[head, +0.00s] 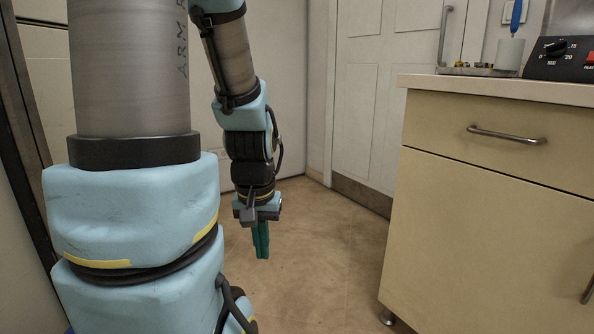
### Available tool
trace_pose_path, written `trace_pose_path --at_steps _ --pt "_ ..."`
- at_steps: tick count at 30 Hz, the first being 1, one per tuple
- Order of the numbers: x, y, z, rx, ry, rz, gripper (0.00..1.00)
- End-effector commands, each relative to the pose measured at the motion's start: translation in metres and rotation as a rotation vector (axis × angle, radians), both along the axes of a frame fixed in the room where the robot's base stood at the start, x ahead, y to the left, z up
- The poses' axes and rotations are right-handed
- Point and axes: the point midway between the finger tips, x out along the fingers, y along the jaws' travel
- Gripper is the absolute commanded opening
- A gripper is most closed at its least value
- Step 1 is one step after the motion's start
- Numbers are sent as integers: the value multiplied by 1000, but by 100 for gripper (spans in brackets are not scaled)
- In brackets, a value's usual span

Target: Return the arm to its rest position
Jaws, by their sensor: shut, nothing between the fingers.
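My arm, grey and light blue with black joints, fills the left and middle of the head view. Its forearm hangs down, and my gripper (262,241) points at the floor at its lower end. The green fingers are together and hold nothing. The gripper is in free air, to the left of the cabinet and below the level of the counter top, touching nothing that I can see.
A beige cabinet (480,215) with a drawer handle stands at the right. Its counter (500,88) bears a black device (560,58) and a white cup (509,57). A white door (373,100) is behind. The tan floor (320,250) between arm and cabinet is clear.

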Motion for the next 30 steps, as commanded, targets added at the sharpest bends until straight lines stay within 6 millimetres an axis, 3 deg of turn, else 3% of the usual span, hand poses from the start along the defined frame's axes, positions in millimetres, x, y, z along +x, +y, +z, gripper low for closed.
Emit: trace_pose_path --at_steps 1,11,30 --pt "3 -2 21 0 -7 -4 0" --pt "4 -2 91 0 -9 -5 0" --pt "4 -2 289 0 -9 -5 0"
